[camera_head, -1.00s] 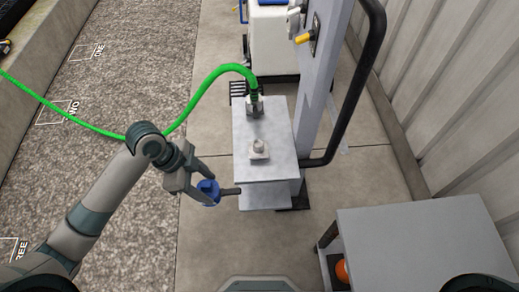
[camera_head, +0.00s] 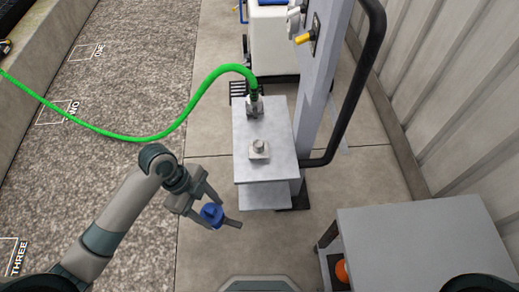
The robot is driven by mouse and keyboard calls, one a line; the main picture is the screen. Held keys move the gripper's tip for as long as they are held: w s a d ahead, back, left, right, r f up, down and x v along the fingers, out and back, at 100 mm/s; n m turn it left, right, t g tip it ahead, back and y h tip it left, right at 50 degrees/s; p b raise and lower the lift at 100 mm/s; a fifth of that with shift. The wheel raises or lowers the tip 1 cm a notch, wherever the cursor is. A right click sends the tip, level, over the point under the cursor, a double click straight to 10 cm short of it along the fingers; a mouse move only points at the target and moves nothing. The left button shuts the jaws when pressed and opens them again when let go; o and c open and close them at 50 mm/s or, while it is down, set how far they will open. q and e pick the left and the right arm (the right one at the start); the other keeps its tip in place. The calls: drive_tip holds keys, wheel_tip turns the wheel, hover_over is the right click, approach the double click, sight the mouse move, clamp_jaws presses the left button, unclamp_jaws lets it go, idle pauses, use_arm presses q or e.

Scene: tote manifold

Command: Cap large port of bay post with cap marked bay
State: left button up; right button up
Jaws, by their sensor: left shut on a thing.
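My left gripper (camera_head: 205,208) is shut on a blue round cap (camera_head: 212,215), held in front and to the left of the grey post block. A short dark bar sticks out to the right of the cap; any marking on it is too small to read. The block's top (camera_head: 279,137) carries a small silver fitting (camera_head: 259,149) near its middle, with nothing over it. A second fitting at the far end (camera_head: 254,106) has a green hose (camera_head: 190,117) on it. I cannot tell which fitting is the large port. My right gripper is out of view.
A grey table (camera_head: 425,235) stands at the lower right, with an orange thing (camera_head: 342,271) under its edge. A tall grey upright (camera_head: 320,75) and a black bent rail (camera_head: 352,110) stand right of the block. A white tank (camera_head: 273,45) is behind. Open floor lies left of the block.

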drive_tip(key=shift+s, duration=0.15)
